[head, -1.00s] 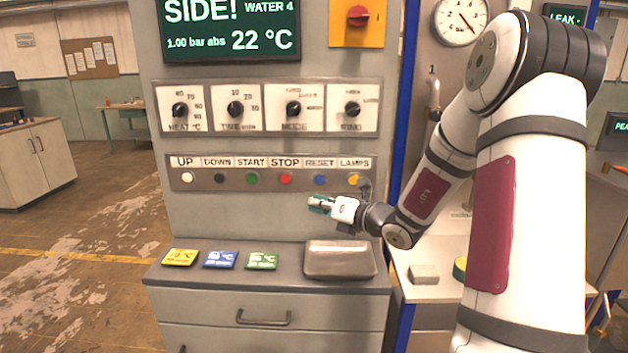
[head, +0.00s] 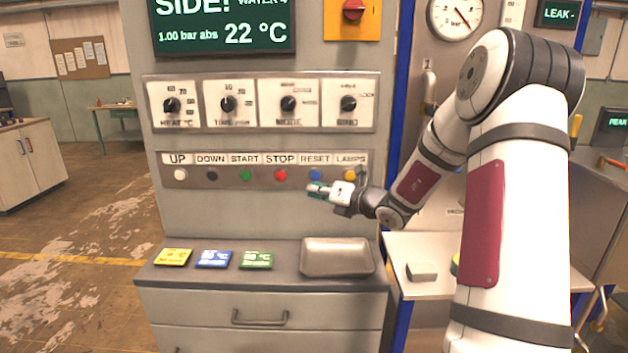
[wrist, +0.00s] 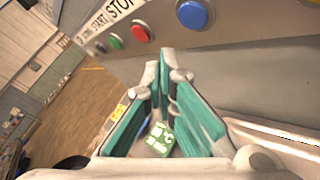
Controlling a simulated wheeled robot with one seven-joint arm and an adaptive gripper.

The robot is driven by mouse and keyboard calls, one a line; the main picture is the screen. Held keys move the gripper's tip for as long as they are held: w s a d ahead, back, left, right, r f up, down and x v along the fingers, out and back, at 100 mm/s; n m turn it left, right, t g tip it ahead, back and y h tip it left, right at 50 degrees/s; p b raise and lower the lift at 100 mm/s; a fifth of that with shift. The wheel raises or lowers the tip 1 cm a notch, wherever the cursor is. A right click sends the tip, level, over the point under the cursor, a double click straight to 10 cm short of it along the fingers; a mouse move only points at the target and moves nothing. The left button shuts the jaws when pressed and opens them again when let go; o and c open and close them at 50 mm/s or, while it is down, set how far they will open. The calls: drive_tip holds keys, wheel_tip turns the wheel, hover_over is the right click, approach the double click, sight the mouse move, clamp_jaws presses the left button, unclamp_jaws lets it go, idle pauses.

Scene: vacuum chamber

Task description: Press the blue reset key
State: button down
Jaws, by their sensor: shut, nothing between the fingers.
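The blue reset key (head: 316,175) is a round button under the RESET label on the grey key strip, between the red STOP key (head: 281,175) and the yellow LAMPS key (head: 350,175). In the wrist view the blue key (wrist: 193,14) is near the top, ahead of the fingertips and a little to the right. My gripper (head: 312,190) is shut and empty, with teal finger pads. In the head view its tips are just below the blue key. In the wrist view the gripper tips (wrist: 168,55) appear apart from the key.
The green START key (head: 246,175) and more keys continue to the left. A row of knobs (head: 288,104) is above the strip. A grey metal tray (head: 337,257) and several coloured cards (head: 214,259) lie on the ledge below.

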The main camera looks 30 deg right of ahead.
drive_tip(key=shift+w+d, duration=0.45)
drive_tip(key=shift+w, duration=0.2)
drive_tip(key=shift+w+d, duration=0.4)
drive_tip(key=shift+w, duration=0.2)
drive_tip(key=shift+w+d, duration=0.1)
idle(0.6)
drive_tip(key=shift+w+d, duration=0.15)
drive_tip(key=shift+w, duration=0.1)
drive_tip(key=shift+w+d, duration=0.2)
drive_tip(key=shift+w, duration=0.15)
idle(0.8)
drive_tip(key=shift+s, duration=0.1)
drive_tip(key=shift+s+a, duration=0.45)
drive_tip(key=shift+s, duration=0.15)
drive_tip(key=s+a, duration=0.1)
drive_tip(key=s+a+p, duration=0.1)
drive_tip(key=s+p, duration=0.1)
drive_tip(key=s, duration=0.1)
drive_tip(key=shift+s+a, duration=0.1)
drive_tip(key=shift+a, duration=0.3)
idle(0.3)
